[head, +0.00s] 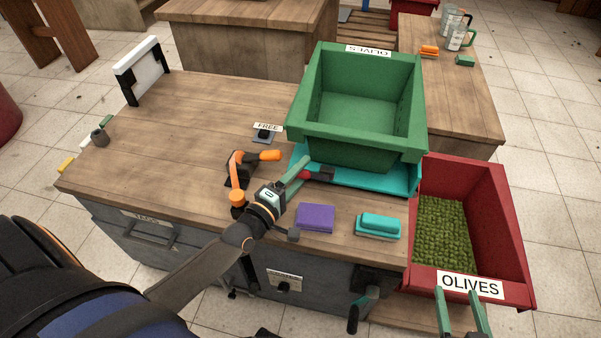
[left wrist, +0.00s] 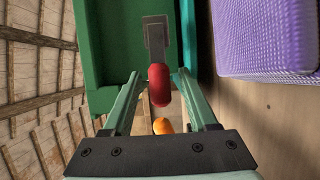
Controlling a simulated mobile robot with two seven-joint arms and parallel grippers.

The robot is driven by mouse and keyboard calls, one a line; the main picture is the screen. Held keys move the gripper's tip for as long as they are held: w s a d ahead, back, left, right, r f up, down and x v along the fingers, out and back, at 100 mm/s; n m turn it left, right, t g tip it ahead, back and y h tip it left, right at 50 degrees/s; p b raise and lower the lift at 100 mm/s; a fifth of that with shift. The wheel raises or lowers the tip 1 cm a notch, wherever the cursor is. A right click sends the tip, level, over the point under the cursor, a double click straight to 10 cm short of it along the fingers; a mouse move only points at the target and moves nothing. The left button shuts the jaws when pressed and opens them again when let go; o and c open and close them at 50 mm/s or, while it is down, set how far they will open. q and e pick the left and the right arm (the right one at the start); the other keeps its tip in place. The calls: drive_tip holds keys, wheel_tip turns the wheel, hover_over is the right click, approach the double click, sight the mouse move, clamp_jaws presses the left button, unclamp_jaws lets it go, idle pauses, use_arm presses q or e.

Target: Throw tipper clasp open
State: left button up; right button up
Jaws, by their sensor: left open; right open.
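The tipper is a teal platform (head: 375,181) on the bench, with a green crate (head: 372,140) on it. Its clasp, a dark lever with a red grip (head: 306,175), sits at the platform's left front side. My left gripper (head: 298,172) is open at the clasp and hides part of it. In the left wrist view the red grip (left wrist: 159,84) lies between the two spread fingers of the gripper (left wrist: 156,78), and its grey lever (left wrist: 156,38) runs on beyond them. My right gripper (head: 463,305) is open and empty at the lower right, in front of the red crate.
An orange-handled clamp (head: 237,180) stands close left of my left gripper. A purple block (head: 315,217) and a teal brush-like block (head: 378,224) lie at the bench front. A red crate (head: 482,180) holds olives. The bench's left part is mostly clear.

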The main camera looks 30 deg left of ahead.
use_arm(q)
clamp_jaws()
idle(0.4)
idle(0.9)
